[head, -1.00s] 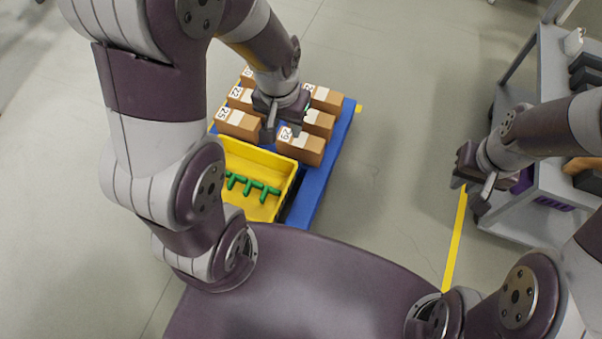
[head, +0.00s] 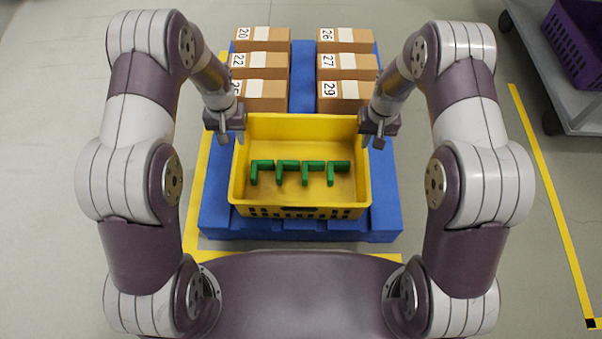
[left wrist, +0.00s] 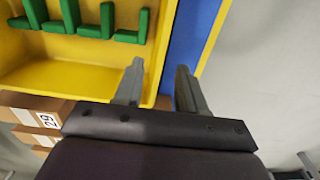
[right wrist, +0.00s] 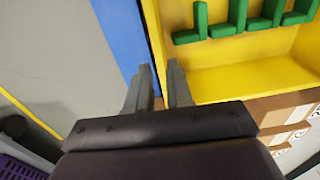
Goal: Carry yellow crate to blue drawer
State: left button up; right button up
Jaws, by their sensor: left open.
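The yellow crate (head: 302,212) sits on the blue pallet (head: 225,222), at its near end, with several green pieces (head: 300,172) inside. My left gripper (head: 231,134) is at the crate's left wall. In the left wrist view its open fingers (left wrist: 160,85) are apart, one on the crate side of the rim and one over the pallet. My right gripper (head: 371,141) is at the right wall. In the right wrist view its fingers (right wrist: 159,82) stand closer together, with the rim between them; whether they press on it is unclear. I see no blue drawer.
Several numbered cardboard boxes (head: 345,62) stand in two columns on the pallet behind the crate. A grey cart (head: 545,65) with a purple crate (head: 582,40) stands at the upper right. Yellow tape (head: 552,190) marks the floor. Open floor lies to the left and right.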

aim_at(240, 160)
pick_arm(q)
jog(key=shift+f, duration=0.1)
notch_tip(240, 160, down, 12)
jog(key=shift+f, duration=0.25)
pick_arm(e)
jog(key=f, duration=1.2)
jog(key=shift+a+f, duration=0.3)
jog(key=shift+f, duration=0.05)
pick_arm(q)
jog(key=c, duration=0.5)
pick_arm(e)
grip_shut()
pick_arm(q)
grip_shut()
jog(key=shift+d+r, duration=0.1)
pick_arm(e)
jog(key=shift+a+r, duration=0.1)
